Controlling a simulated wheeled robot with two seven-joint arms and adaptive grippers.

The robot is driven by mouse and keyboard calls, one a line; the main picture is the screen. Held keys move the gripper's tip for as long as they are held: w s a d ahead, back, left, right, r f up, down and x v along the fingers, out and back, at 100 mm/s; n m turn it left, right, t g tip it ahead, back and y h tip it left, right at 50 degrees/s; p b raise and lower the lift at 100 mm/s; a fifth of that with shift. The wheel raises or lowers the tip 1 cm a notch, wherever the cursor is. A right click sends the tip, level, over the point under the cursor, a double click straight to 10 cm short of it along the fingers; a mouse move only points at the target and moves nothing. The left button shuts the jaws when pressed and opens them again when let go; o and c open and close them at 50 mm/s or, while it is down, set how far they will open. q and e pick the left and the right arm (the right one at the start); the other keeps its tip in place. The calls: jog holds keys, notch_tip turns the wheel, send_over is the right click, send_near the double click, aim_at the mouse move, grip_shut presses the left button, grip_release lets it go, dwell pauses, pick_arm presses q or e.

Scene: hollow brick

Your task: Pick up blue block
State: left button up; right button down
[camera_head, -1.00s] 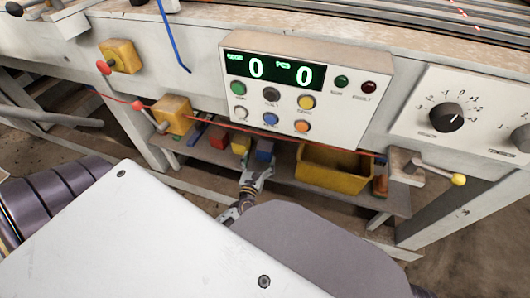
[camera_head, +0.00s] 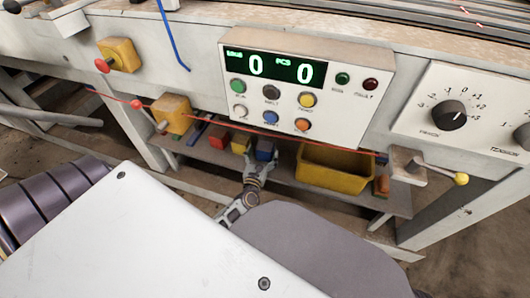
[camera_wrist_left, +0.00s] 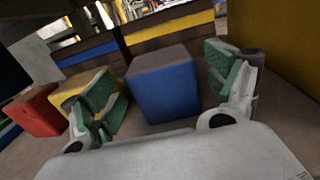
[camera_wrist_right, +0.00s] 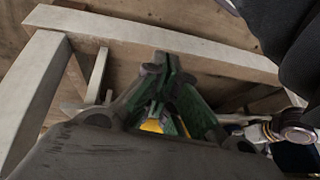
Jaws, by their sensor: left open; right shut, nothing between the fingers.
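The blue block (camera_head: 265,149) sits on the low shelf under the control panel in the head view. In the left wrist view the blue block (camera_wrist_left: 162,88) stands upright between the spread green-padded fingers of my left gripper (camera_wrist_left: 165,100). A gap shows on its right side, and I cannot tell whether the left finger touches it. My left gripper (camera_head: 256,165) is open, just in front of the block in the head view. My right gripper (camera_wrist_right: 165,85) is shut and empty in the right wrist view, away from the shelf blocks.
A yellow block (camera_wrist_left: 88,88) and a red block (camera_wrist_left: 35,110) stand left of the blue one. A yellow bin (camera_head: 335,168) is close on the right. The control panel (camera_head: 305,92) and a red cable overhang the shelf (camera_head: 300,185).

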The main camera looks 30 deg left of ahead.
aim_at(265, 148)
pick_arm(q)
jog(key=shift+x, duration=1.6)
jog(key=shift+f, duration=0.1)
pick_arm(e)
jog(key=shift+s+a+f, duration=0.1)
jog(key=shift+f, duration=0.5)
jog(key=shift+s+a+f, duration=0.1)
jog(key=shift+f, duration=0.45)
pick_arm(q)
jog(key=shift+c, duration=0.3)
pick_arm(e)
jog(key=shift+w+r, duration=0.15)
jog(key=shift+r, duration=0.1)
pick_arm(q)
jog(key=shift+c, duration=1.2)
jog(key=c, duration=0.9)
jog(key=shift+c, duration=0.2)
